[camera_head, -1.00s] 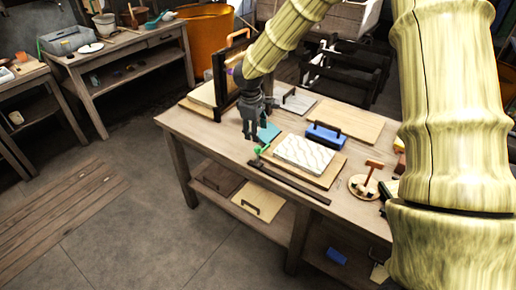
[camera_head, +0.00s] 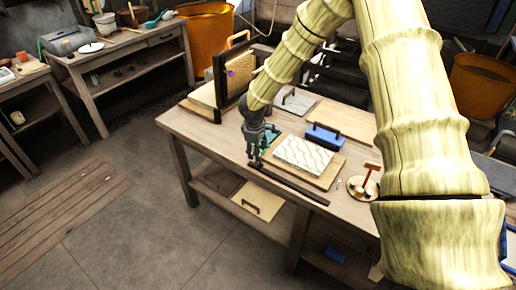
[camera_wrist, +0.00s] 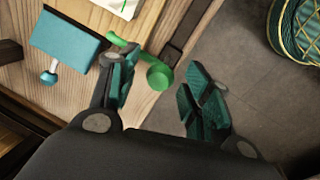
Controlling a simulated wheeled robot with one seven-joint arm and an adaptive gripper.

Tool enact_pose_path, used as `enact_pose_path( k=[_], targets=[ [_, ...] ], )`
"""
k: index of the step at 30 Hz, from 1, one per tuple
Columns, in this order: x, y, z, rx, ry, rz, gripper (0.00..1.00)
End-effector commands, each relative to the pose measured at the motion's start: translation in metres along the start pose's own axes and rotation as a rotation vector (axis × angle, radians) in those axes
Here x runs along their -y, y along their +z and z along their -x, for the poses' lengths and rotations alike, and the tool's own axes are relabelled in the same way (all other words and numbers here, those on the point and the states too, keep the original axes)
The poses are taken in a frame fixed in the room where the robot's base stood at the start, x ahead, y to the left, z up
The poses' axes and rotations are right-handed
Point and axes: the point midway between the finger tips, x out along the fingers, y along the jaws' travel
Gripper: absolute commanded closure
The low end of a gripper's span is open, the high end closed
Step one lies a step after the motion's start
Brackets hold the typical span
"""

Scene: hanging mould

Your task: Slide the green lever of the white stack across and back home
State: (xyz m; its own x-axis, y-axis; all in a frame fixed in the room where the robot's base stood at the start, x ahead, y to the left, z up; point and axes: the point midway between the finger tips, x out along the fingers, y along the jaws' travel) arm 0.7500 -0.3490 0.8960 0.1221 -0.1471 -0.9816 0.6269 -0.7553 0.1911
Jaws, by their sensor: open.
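The white stack (camera_head: 304,154), with a wavy top, lies on a wooden board on the workbench; its corner shows at the top of the wrist view (camera_wrist: 123,7). The green lever (camera_wrist: 158,76) sticks out beside the stack and ends in a round knob. My gripper (camera_wrist: 163,82) is open. In the wrist view the knob appears between the fingers, closer to the left one; I cannot tell whether they touch. In the head view my gripper (camera_head: 255,162) is at the stack's left, low over the bench edge, and largely hides the lever.
A teal block (camera_wrist: 66,45) with a knobbed handle lies left of the lever. A dark bar (camera_head: 290,186) runs along the bench's front edge. A blue handled block (camera_head: 325,137) lies behind the stack, and a round wooden stand (camera_head: 362,188) is to the right. Open floor lies in front.

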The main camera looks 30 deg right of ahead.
Motion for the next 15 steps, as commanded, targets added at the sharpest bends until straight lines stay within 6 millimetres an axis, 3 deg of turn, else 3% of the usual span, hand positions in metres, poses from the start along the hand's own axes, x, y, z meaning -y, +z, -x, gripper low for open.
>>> enact_pose_path(
  k=[10,15],
  targets=[
    [0.0002,0.0000,-0.0028,0.000,0.000,0.001,0.51],
    [0.0002,0.0000,-0.0027,0.000,0.000,0.001,0.80]
  ],
)
